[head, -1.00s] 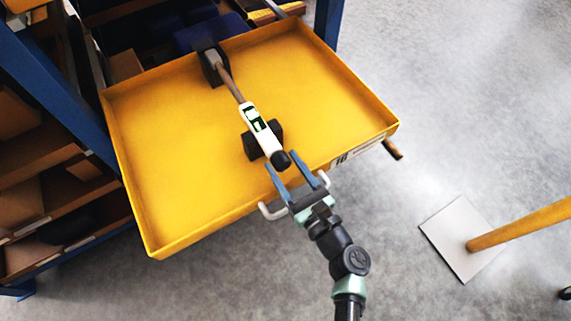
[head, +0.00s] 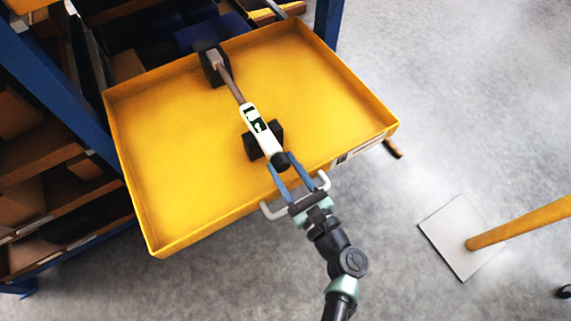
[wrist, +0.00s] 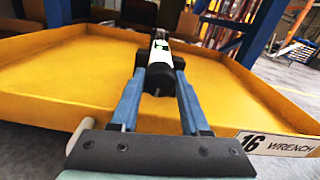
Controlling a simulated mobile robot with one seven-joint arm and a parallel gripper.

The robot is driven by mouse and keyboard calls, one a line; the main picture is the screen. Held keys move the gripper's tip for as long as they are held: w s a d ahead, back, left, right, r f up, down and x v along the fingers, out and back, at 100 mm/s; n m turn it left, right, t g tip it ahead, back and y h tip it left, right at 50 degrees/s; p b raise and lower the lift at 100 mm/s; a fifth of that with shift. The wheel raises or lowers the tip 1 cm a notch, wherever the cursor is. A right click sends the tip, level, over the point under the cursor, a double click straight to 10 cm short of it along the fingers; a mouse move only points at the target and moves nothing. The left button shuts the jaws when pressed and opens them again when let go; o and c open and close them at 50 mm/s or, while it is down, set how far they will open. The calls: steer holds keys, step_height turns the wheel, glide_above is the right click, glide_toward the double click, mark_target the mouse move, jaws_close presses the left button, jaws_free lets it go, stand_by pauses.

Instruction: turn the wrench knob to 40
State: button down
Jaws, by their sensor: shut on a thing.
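The wrench lies in black supports in a yellow tray (head: 165,185). Its grey shaft (head: 229,80) runs toward the back, and its white body (head: 262,128) with a dark display faces up. The display reading is too small to tell. The black knob (head: 281,160) is at the wrench's near end; in the wrist view the knob (wrist: 160,78) sits between the blue fingers. My gripper (head: 284,167) reaches over the tray's front edge and is shut on the knob. It also shows in the wrist view (wrist: 160,82).
A white handle (head: 268,211) on the tray's front lies beside my gripper. A label (wrist: 277,144) reads "16 WRENCH". Blue rack posts (head: 60,85) and shelves with boxes stand at left. A yellow post on a pale plate (head: 450,240) stands at right; the floor between is clear.

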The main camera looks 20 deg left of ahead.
steer(key=shift+w+f+n, duration=0.1)
steer(key=shift+w+n, duration=0.05)
steer(key=shift+n, duration=0.55)
steer(key=shift+a+n+b, duration=0.1)
steer(key=shift+n+b, duration=0.3)
steer(key=shift+n, duration=0.7)
steer(key=shift+c, duration=1.9)
jaws_free()
steer(key=p+v, duration=0.1)
steer(key=v, duration=1.2)
